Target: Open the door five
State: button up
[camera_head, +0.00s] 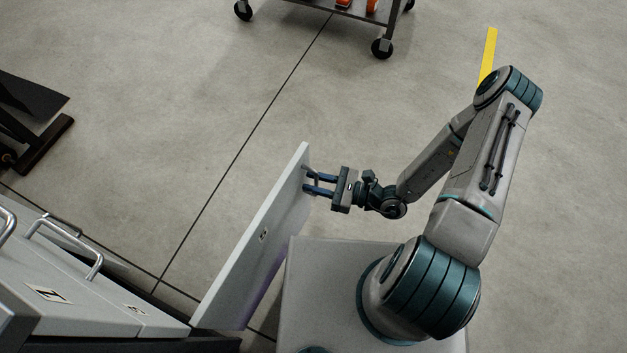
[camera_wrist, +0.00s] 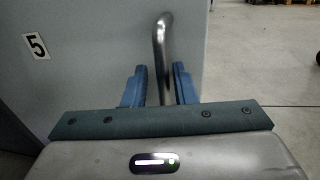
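The door five (camera_head: 255,245) is a pale flat panel that stands swung out from the cabinet, hinged near the bottom of the head view. A small number label shows on its face. In the wrist view the door (camera_wrist: 90,70) fills the left and carries a black "5". Its metal bar handle (camera_wrist: 163,50) stands upright between my fingers. My gripper (camera_head: 307,180) is at the door's free edge; it also shows in the wrist view (camera_wrist: 160,75). Its blue fingers are apart on either side of the handle, with a gap visible at the left finger.
The grey cabinet (camera_head: 75,295) with other handled fronts is at lower left. A wheeled cart (camera_head: 350,15) stands at the top, and a dark stand (camera_head: 35,130) is at the left. The concrete floor between the door and cart is clear.

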jog(key=shift+w+d, duration=0.1)
jog(key=shift+d, duration=0.05)
jog(key=s+d+p, duration=0.2)
jog(key=d, duration=1.1)
jog(key=shift+s+d, duration=0.2)
jog(key=shift+s, duration=0.2)
jog(key=shift+r, duration=0.15)
jog(key=s+d+r+n+h+p, duration=0.1)
jog(key=r+n+h+p, duration=0.7)
jog(key=r, duration=2)
jog(key=s+d+r+n+h+p, duration=0.1)
jog(key=r+n+h+p, duration=0.8)
jog(key=r, duration=1.9)
jog(key=d+n+p, duration=0.2)
jog(key=n+p, duration=0.1)
jog(key=p, duration=0.3)
jog(key=shift+s+d+r+g+h, duration=0.15)
jog(key=shift+s+r+g+h, duration=0.15)
jog(key=shift+r, duration=0.1)
